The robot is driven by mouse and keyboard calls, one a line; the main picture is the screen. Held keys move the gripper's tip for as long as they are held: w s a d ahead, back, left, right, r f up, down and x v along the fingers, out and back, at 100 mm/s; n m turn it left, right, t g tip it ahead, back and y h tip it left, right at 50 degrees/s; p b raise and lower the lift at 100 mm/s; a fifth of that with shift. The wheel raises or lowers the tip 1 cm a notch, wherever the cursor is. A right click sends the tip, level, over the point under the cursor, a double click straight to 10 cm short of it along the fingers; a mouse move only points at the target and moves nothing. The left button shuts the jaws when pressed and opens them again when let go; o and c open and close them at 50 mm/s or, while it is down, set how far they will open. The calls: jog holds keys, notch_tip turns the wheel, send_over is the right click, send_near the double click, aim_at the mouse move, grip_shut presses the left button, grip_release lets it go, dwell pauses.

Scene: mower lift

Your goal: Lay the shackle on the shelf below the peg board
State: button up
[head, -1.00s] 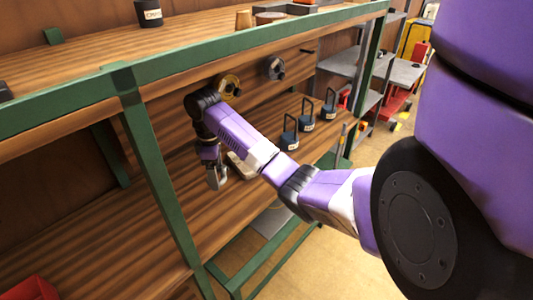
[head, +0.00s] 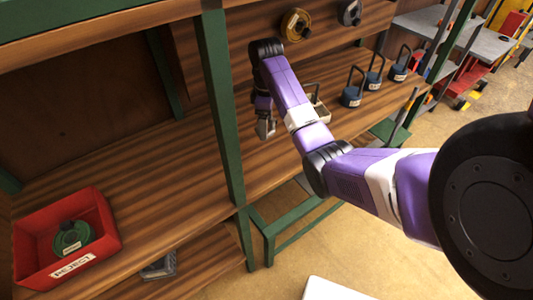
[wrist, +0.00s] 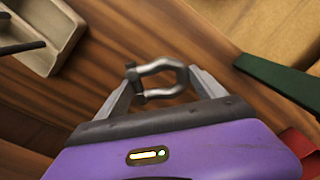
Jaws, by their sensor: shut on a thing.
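The shackle (wrist: 158,67) is a grey metal bow in the wrist view. It sits between the two fingertips of my gripper (wrist: 161,88), which is shut on it. In the head view my gripper (head: 265,128) points down above the wooden shelf (head: 262,166), just right of a green post. The shackle cannot be told from the fingers there. The peg board (head: 328,35) is the upright wooden back behind the arm. A yellow-brown round item (head: 296,25) and a grey one (head: 350,12) hang on it.
A cream tray (wrist: 38,58) lies beside my gripper, partly behind my arm in the head view. Several blue padlock-shaped items (head: 351,97) stand along the shelf to the right. A green post (head: 220,100) separates off a red REJECT bin (head: 107,222) holding a green round item.

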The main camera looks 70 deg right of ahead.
aim_at(266, 153)
notch_tip(266, 153, down, 12)
jog(key=shift+r+p, duration=0.15)
jog(key=shift+p, duration=0.35)
jog(key=o, duration=1.7)
notch_tip(266, 153, up, 12)
jog(key=shift+s, duration=0.1)
